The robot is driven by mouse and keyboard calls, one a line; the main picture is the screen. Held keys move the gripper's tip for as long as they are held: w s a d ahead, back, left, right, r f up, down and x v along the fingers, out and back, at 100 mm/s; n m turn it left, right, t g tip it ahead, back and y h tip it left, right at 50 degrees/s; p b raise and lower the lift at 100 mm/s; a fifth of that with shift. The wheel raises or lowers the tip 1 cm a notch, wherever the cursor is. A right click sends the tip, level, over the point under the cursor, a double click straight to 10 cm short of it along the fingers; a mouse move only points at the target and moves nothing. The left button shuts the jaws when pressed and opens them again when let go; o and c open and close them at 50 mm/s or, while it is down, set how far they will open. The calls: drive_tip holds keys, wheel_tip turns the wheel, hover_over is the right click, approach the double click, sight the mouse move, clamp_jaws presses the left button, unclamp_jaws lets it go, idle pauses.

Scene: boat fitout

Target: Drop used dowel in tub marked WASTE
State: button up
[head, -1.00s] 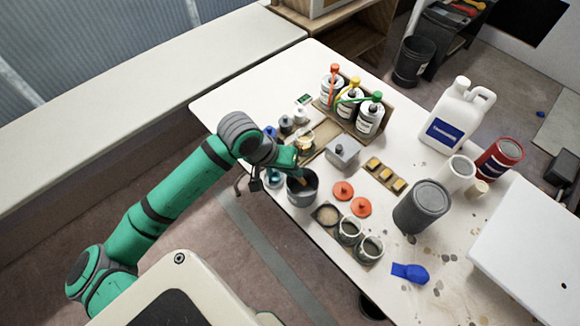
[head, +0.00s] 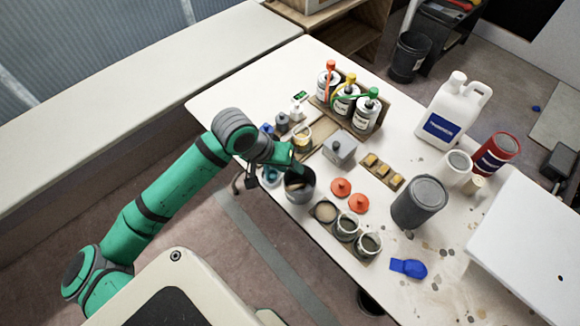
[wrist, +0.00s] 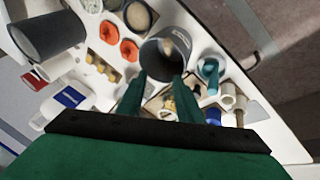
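The grey waste tub (head: 301,191) stands at the near left edge of the table. It also shows in the wrist view (wrist: 180,38), with a pale label on its side. A tan piece that looks like the used dowel (head: 295,187) shows inside the tub's mouth, low against the wall. My gripper (head: 288,170) is just above the tub's rim. In the wrist view, its two green fingers (wrist: 161,82) stand apart at the tub's mouth, with nothing clearly held between them. The dowel's lower part is hidden in the tub.
Orange lids (head: 341,187) and a row of small cups (head: 347,224) stand right of the tub. A grey box (head: 340,148) and a pump-bottle rack (head: 385,105) are behind. A dark grey can (head: 419,203) stands farther right. The front-left floor is clear.

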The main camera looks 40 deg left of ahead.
drive_tip(key=v, duration=0.9)
drive_tip(key=shift+s+r, duration=0.2)
drive_tip(key=shift+r, duration=0.15)
drive_tip(key=s+f+m+t+y, duration=0.1)
drive_tip(key=s+f, duration=0.4)
drive_tip(key=f, duration=0.4)
drive_tip(key=s+f+m+t+y, duration=0.15)
drive_tip(key=s+f, duration=0.25)
drive_tip(key=f, duration=0.5)
drive_tip(key=s+d+f+t, duration=0.2)
drive_tip(key=s+d+f, duration=0.1)
drive_tip(key=s+d, duration=0.15)
drive_tip(key=s+d+r+m+t, duration=0.1)
drive_tip(key=d+r+t, duration=0.2)
drive_tip(key=d, duration=1)
drive_tip(key=d+r+m+t, duration=0.2)
drive_tip(key=d+r+t, duration=0.1)
drive_tip(key=d, duration=1.1)
drive_tip(key=shift+s+r, duration=0.35)
drive_tip(key=shift+r, duration=0.55)
drive_tip(key=shift+a+h, duration=0.1)
drive_tip(key=shift+h, duration=0.15)
